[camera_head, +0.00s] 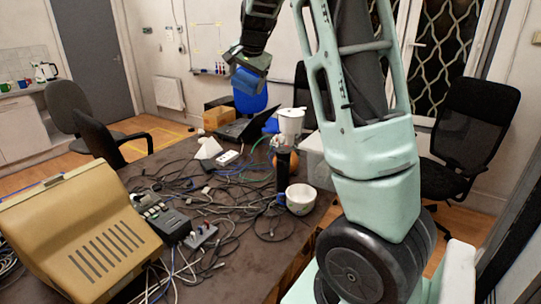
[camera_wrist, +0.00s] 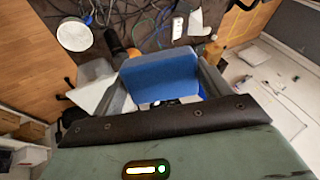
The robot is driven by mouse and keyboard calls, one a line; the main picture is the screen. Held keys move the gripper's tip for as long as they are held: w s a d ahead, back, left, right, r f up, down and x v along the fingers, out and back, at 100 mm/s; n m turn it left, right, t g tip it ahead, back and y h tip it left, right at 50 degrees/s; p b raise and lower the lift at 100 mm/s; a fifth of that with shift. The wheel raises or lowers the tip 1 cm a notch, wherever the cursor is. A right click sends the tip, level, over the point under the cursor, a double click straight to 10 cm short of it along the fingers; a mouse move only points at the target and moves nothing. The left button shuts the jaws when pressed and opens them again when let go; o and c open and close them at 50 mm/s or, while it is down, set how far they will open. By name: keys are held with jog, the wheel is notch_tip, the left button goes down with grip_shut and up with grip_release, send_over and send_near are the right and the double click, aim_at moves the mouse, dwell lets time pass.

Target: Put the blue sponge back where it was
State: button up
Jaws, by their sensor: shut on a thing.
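My gripper (camera_head: 249,62) is raised above the far part of the dark table (camera_head: 165,160), pointing down. It is shut on the blue sponge (camera_head: 249,84), which hangs below it, clear of the tabletop. In the wrist view the sponge (camera_wrist: 160,76) is a broad blue block spanning the gap between the two fingers. It hides part of the table behind it.
Tangled cables cover much of the table. A black laptop (camera_head: 244,128), a white bowl (camera_head: 300,198), a white jug (camera_head: 291,121) and a power strip (camera_head: 227,157) stand there. A beige monitor (camera_head: 80,240) fills the near left. Black chairs (camera_head: 478,130) stand around.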

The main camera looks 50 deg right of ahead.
jog(key=s+a+f+m+g+y+b, duration=0.1)
jog(key=s+a+f+g+b, duration=0.15)
jog(key=f, duration=0.85)
jog(key=s+a+f+g+b, duration=0.1)
jog(key=s+f+b, duration=0.15)
jog(key=f, duration=0.85)
jog(key=g+y+b, duration=0.2)
jog(key=b, duration=0.4)
send_over(270, 250)
notch_tip(270, 250, down, 20)
jog(key=shift+m, duration=0.3)
notch_tip(270, 250, down, 6)
jog(key=shift+r+b, duration=0.25)
jog(key=shift+b, duration=0.15)
jog(key=shift+f, duration=2.1)
jog(key=o, duration=0.9)
